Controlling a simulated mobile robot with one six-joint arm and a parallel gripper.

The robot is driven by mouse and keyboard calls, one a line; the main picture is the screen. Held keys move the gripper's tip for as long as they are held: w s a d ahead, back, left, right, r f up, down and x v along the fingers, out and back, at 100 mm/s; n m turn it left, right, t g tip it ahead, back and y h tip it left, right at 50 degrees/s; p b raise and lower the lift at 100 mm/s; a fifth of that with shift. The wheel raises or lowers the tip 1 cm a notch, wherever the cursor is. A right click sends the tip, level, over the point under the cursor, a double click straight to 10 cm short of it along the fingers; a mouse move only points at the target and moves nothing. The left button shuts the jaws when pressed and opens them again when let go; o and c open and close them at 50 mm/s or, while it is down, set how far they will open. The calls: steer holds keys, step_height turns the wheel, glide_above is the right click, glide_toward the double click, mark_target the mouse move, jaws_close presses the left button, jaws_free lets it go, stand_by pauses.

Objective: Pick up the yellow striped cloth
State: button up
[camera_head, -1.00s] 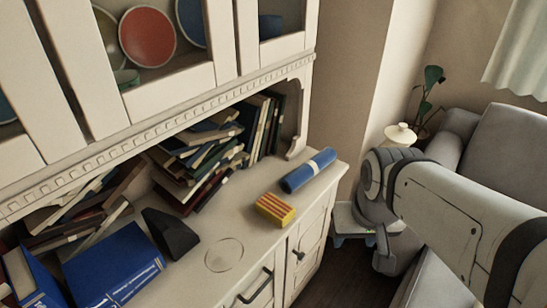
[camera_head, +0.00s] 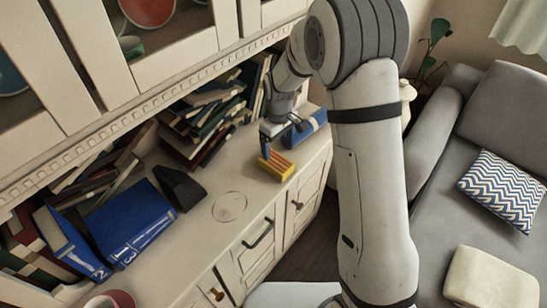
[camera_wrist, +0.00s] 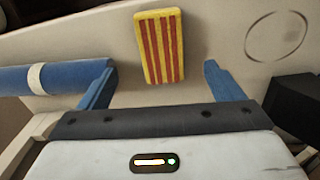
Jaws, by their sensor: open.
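The yellow cloth with red stripes (camera_head: 276,167) is a folded block lying on the cabinet's counter (camera_head: 232,185). In the wrist view the striped cloth (camera_wrist: 160,47) lies ahead of the fingers, roughly centred between them and a little beyond their tips. My gripper (camera_wrist: 158,78) is open and empty, with its two blue fingers spread apart. In the head view my gripper (camera_head: 275,139) is just behind the cloth, over the counter near the books; I cannot tell there whether a finger touches the cloth.
A rolled blue thing with a white band (camera_head: 305,127) lies close by; it also shows at left in the wrist view (camera_wrist: 38,79). A black wedge (camera_head: 180,188), a blue book (camera_head: 130,222) and piled books (camera_head: 203,120) stand along the counter. The front counter is clear.

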mark_target(276, 160)
steer(key=shift+w+a+f, duration=0.3)
steer(key=shift+a+f, duration=0.2)
steer(key=shift+f, duration=0.35)
steer(key=f, duration=0.2)
steer(key=f+p, duration=0.1)
steer(key=f, duration=0.2)
steer(key=f+p, duration=0.1)
steer(key=f, duration=0.1)
steer(key=shift+s+d+f, duration=0.1)
steer(key=shift+d+f, duration=0.15)
steer(key=c, duration=1.1)
steer(key=shift+o, duration=0.2)
steer(key=shift+r, duration=0.1)
step_height(276, 160, up, 10)
steer(key=shift+f+b, duration=0.1)
steer(key=shift+b, duration=0.75)
